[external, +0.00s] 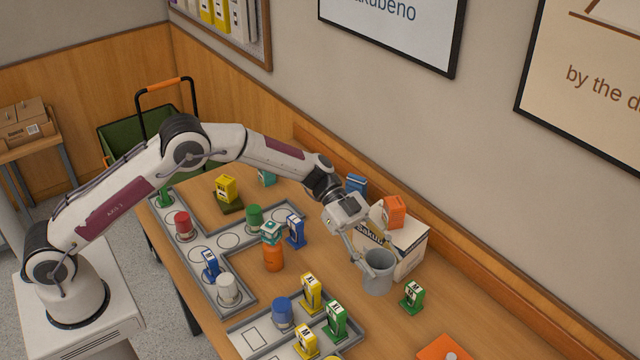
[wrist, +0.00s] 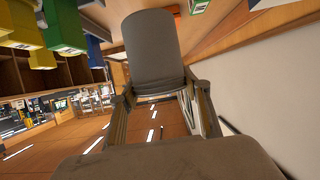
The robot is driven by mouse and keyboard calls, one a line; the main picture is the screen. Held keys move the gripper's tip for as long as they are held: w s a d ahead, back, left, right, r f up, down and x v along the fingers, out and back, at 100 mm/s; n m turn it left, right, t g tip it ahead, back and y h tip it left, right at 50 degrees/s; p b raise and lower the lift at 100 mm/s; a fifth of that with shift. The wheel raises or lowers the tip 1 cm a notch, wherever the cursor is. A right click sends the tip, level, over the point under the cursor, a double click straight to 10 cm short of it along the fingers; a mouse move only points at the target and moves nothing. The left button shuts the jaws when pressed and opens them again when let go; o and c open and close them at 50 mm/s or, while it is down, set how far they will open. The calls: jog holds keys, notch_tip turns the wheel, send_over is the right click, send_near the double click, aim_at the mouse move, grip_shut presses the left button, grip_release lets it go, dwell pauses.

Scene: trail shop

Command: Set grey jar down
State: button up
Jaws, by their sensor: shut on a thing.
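The jar looks close to upright. I cannot tell whether its base touches the wooden table. In the wrist view the grey jar (wrist: 152,48) fills the top centre, with the two fingers of my gripper (wrist: 160,92) on either side of one end.
A white box (external: 408,250) with an orange block (external: 393,212) on top stands behind the jar. A green block (external: 412,296) is close at its right. Grey trays (external: 240,318) with several coloured pieces lie left. Bare table (external: 385,325) shows in front.

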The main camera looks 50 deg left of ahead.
aim_at(385, 291)
jog(key=shift+s+f, duration=0.1)
dwell(0.3)
jog(key=shift+f, duration=3.1)
jog(key=shift+f, duration=1.85)
jog(key=shift+f, duration=0.15)
jog(key=o, duration=1.5)
